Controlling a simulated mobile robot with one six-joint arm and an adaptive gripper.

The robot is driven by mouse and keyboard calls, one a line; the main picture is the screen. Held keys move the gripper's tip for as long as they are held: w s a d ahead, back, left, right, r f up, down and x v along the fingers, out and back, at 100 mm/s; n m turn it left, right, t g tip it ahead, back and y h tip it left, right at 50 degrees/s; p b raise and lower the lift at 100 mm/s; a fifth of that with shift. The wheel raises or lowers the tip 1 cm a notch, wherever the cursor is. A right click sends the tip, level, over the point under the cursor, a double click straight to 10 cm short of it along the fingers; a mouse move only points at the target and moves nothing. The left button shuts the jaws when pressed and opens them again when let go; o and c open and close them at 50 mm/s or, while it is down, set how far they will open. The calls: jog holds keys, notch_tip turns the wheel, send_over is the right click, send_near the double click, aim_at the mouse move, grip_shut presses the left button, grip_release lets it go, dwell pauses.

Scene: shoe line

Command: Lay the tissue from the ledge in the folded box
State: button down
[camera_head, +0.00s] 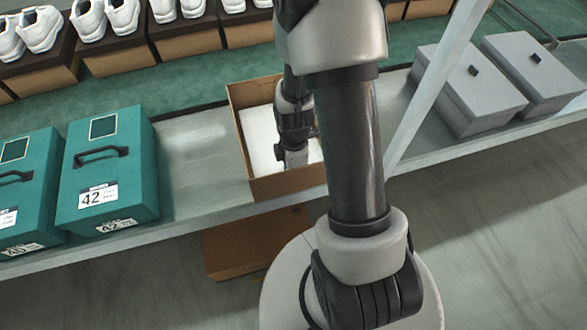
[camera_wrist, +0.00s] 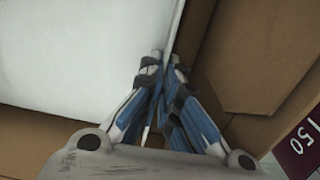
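The folded box (camera_head: 242,133) is an open brown cardboard box on the grey shelf. The white tissue (camera_head: 262,140) lies within its walls in the head view. In the wrist view the tissue (camera_wrist: 80,50) is a flat pale sheet at the left, with its right edge running to my fingertips beside the brown box wall (camera_wrist: 235,60). My gripper (camera_wrist: 164,62) points down inside the box, its fingers nearly together with the tissue's edge between them. In the head view my arm hides the box's right part. I cannot tell whether the tissue touches the floor.
Teal lidded boxes (camera_head: 108,170) stand left on the shelf (camera_head: 195,150), grey boxes (camera_head: 470,88) at the right. White shoes (camera_head: 100,18) on brown boxes line the back. A slanted pale post (camera_head: 432,90) rises right of my arm. A brown carton (camera_head: 250,245) sits below the shelf.

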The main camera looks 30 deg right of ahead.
jog(key=c, duration=2.3)
grip_release()
jog(key=shift+f, duration=0.15)
jog(key=o, duration=0.6)
notch_tip(320, 180, up, 12)
jog(key=shift+r, duration=0.1)
